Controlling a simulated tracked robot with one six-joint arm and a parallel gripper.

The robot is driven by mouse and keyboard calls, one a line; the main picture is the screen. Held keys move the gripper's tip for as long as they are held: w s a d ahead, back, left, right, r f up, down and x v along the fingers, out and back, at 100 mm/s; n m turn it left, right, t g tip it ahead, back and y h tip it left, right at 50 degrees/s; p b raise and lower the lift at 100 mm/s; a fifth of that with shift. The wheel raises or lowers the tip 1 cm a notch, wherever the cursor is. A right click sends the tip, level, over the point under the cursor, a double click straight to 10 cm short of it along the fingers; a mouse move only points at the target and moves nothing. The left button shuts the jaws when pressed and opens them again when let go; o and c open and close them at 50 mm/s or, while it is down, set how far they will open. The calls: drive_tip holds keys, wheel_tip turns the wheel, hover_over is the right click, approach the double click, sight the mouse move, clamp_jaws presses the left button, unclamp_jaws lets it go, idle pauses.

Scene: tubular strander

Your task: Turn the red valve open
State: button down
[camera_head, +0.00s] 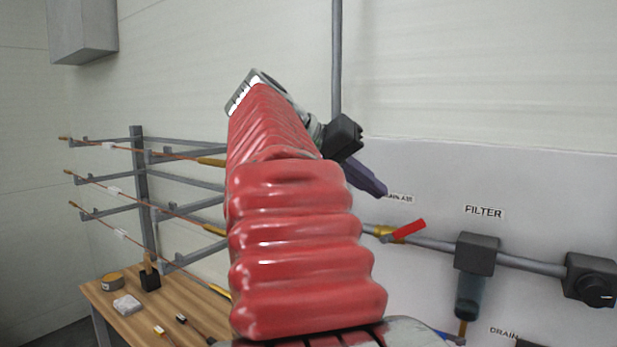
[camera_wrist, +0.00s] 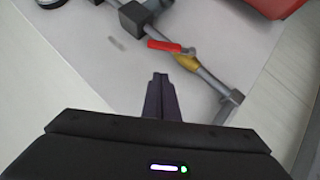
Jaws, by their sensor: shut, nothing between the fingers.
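The red valve handle (camera_head: 408,230) sits on a brass valve body (camera_head: 381,231) in a grey pipe, left of the filter. The handle slants up to the right, at an angle to the pipe. In the wrist view the red handle (camera_wrist: 163,46) and the brass body (camera_wrist: 186,63) lie beyond my fingertips. My gripper (camera_head: 372,183) is above and left of the handle in the head view, apart from it. In the wrist view my gripper (camera_wrist: 160,78) has its two dark fingers together, with nothing between them. My red-sleeved arm hides part of the pipe left of the valve.
The filter (camera_head: 477,255) hangs on the pipe right of the valve, with a dark regulator (camera_head: 590,280) farther right. A vertical pipe (camera_head: 337,60) runs up the wall. At left are a wire rack (camera_head: 145,195) and a wooden table (camera_head: 190,300) with small items.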

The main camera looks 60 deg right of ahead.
sight(401, 233)
drive_tip(key=s+d+f, duration=0.2)
drive_tip(key=s+f, duration=0.2)
drive_tip(key=f, duration=0.1)
drive_tip(key=shift+f, duration=0.2)
drive_tip(key=shift+d, duration=0.1)
